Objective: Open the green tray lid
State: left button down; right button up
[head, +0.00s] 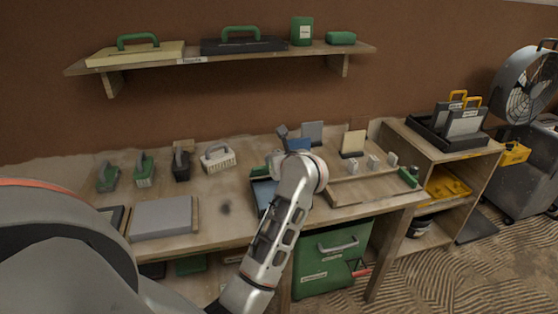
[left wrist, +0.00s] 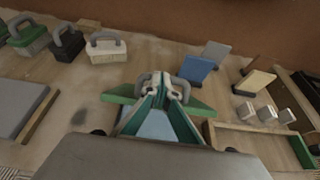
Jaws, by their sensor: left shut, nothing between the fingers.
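A small tray (head: 262,196) with dark sides and a blue inside lies at the middle of the bench, partly behind my left wrist. A green part (head: 258,171), which looks like its lid, shows at the far end. In the left wrist view the green lid (left wrist: 196,102) sticks out on both sides of my left gripper (left wrist: 161,88). My fingers are shut with nothing between them, over the tray. They hide the lid's middle; I cannot tell whether they touch it or how far it is open. My right gripper is in neither view.
A blue board (left wrist: 196,69) and a grey board (head: 312,132) stand behind the tray. A wooden tray (head: 345,192) lies to the right, with small white blocks (head: 373,161) behind. Handled brushes (head: 217,157) and a grey slab (head: 160,218) are left. A shelf (head: 225,60) hangs above.

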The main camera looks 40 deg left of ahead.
pick_arm(q)
jog(key=shift+g+h, duration=0.3)
jog(key=w+a+r, duration=0.2)
jog(key=a, duration=0.1)
jog(key=shift+w+r+p, duration=0.1)
jog(key=shift+w+p, duration=0.25)
jog(key=shift+p, duration=0.05)
jog(key=shift+w+a, duration=0.1)
jog(key=shift+a, duration=0.05)
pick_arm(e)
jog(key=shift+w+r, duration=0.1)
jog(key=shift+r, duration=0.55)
